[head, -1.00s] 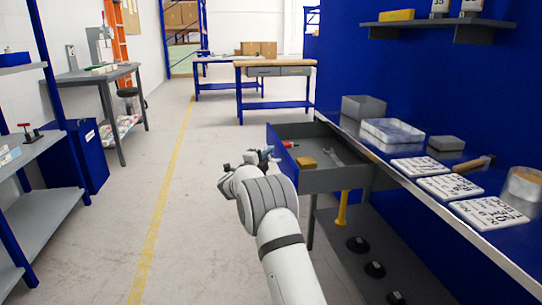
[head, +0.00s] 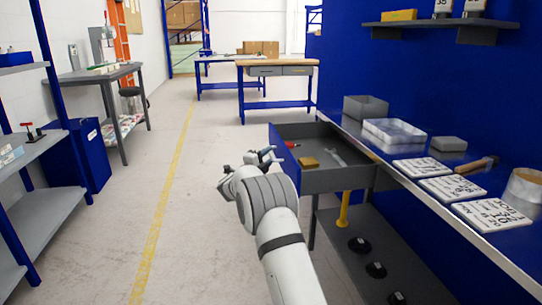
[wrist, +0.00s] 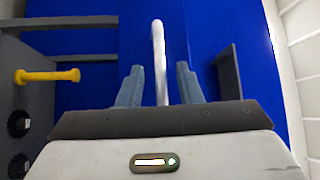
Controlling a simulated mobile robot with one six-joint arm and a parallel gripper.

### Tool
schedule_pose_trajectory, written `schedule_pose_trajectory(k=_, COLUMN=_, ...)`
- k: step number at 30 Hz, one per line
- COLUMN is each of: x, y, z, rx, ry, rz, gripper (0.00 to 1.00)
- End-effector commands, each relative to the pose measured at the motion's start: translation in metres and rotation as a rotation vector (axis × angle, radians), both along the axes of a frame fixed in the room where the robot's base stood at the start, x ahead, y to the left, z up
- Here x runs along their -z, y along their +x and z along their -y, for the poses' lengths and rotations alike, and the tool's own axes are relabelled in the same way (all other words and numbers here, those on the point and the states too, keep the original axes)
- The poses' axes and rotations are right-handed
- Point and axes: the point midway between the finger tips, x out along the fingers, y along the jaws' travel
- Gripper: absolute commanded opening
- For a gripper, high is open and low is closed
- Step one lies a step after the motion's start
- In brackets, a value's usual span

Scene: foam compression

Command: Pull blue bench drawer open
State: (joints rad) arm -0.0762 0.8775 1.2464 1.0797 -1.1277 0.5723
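The bench drawer (head: 333,181) is pulled out from under the right-hand workbench, with its inside showing. Its blue front (head: 284,158) faces my gripper. In the wrist view the blue front (wrist: 90,82) fills much of the background. A pale bar handle (wrist: 160,62) stands between my fingers. My gripper (head: 268,156) is just left of the drawer front in the head view. In the wrist view my gripper (wrist: 161,80) is open, with a finger on each side of the handle and a visible gap to both.
The drawer holds a yellow-brown block (head: 308,162) and other tools. Open floor (head: 190,215) lies left of my arm.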

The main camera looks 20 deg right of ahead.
Motion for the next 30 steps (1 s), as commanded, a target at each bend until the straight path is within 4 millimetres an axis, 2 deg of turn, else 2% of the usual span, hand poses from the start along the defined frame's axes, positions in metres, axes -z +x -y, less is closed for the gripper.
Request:
schedule_pose_trajectory(k=9, x=0.005, y=-0.034, z=-0.041, rx=-0.003, ry=-0.001, rz=-0.001, gripper=0.32)
schedule_pose_trajectory(k=15, x=0.008, y=-0.043, z=-0.050, rx=-0.001, ry=-0.001, rz=0.000, gripper=0.32)
schedule_pose_trajectory(k=23, x=0.008, y=-0.043, z=-0.049, rx=0.000, ry=-0.001, rz=0.000, gripper=0.32)
schedule_pose_trajectory(k=26, x=-0.003, y=-0.043, z=-0.050, rx=-0.018, ry=-0.003, rz=-0.011, gripper=0.32)
schedule_pose_trajectory(k=29, x=-0.036, y=-0.043, z=-0.054, rx=-0.092, ry=-0.013, rz=-0.058, gripper=0.32)
schedule_pose_trajectory(k=30, x=-0.054, y=-0.043, z=-0.058, rx=-0.139, ry=-0.022, rz=-0.092, gripper=0.32)
